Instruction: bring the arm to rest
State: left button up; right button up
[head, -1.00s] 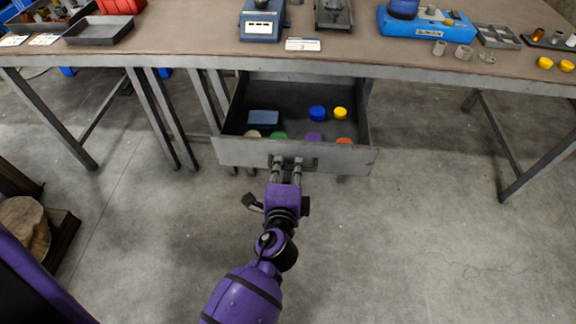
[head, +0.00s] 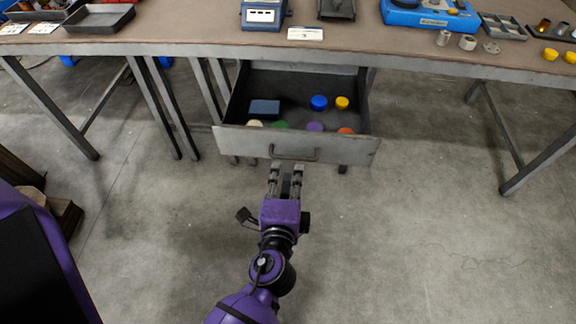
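My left gripper (head: 285,180), on a purple arm, points up at the drawer front. Its two fingers are apart with nothing between them, and the fingertips are just short of the handle. The open drawer (head: 345,146) hangs under the workbench, pulled out toward me. Its bar handle (head: 294,156) is free on the front panel. My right gripper is not in view.
The drawer holds a blue-grey box (head: 264,107), a blue cap (head: 319,102), a yellow cap (head: 342,102) and several other coloured caps. The workbench (head: 210,38) carries trays and blue devices. The concrete floor (head: 420,220) to the right is clear.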

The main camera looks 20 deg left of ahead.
pick_arm(q)
jog(key=shift+s, duration=0.15)
dwell(0.4)
